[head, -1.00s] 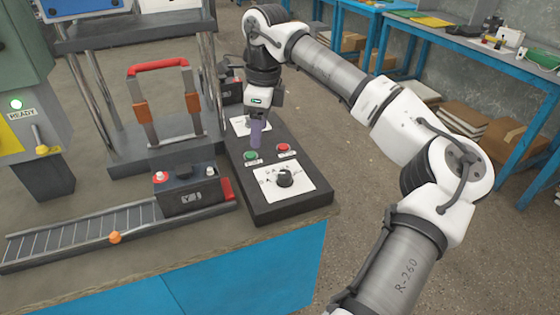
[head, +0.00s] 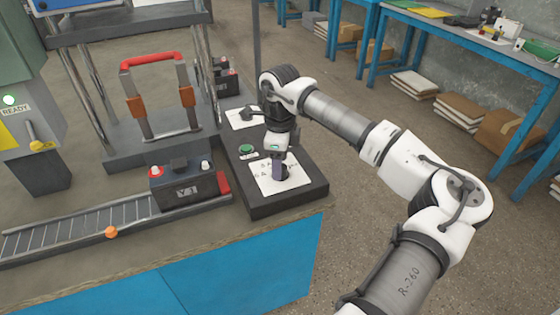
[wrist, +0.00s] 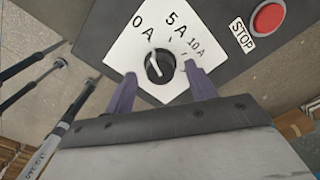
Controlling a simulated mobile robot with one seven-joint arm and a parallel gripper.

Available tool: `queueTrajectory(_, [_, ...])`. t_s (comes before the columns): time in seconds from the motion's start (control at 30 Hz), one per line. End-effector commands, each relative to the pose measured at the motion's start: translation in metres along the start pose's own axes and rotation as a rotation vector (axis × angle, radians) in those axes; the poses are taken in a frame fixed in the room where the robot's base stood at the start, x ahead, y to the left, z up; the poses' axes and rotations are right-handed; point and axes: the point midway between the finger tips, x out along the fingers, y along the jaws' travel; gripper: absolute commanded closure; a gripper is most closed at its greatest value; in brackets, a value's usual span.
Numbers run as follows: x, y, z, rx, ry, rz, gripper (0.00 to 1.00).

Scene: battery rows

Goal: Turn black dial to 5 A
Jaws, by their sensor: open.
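The black dial (wrist: 160,66) sits on a white plate (wrist: 125,45) marked 0 A, 5 A and 10 A in the wrist view. Its pale pointer line is turned toward the 0 A side. My gripper (wrist: 160,72) is open, with one purple finger on each side of the dial's near edge. I cannot tell whether the fingers touch it. In the head view my gripper (head: 280,172) is over the dial's white plate (head: 297,178) and largely hides the dial.
A red STOP button (wrist: 268,18) is right of the dial plate. The black control box (head: 262,207) also bears a green button (head: 246,149) and a black lever (head: 250,113). A battery (head: 186,190) stands to its left, by a roller conveyor (head: 70,230).

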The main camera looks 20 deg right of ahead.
Motion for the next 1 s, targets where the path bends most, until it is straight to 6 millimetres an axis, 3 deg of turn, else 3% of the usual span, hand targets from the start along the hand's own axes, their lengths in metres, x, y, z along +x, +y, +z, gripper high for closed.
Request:
queueTrajectory(0.37, [0.0077, 0.0, 0.0002, 0.0, 0.0, 0.0, 0.44])
queueTrajectory(0.73, [0.0073, 0.0001, 0.0002, 0.0, 0.0, 0.0, 0.89])
queueTrajectory(1.0, [0.0083, 0.0, 0.0001, 0.032, 0.0, 0.0, 0.89])
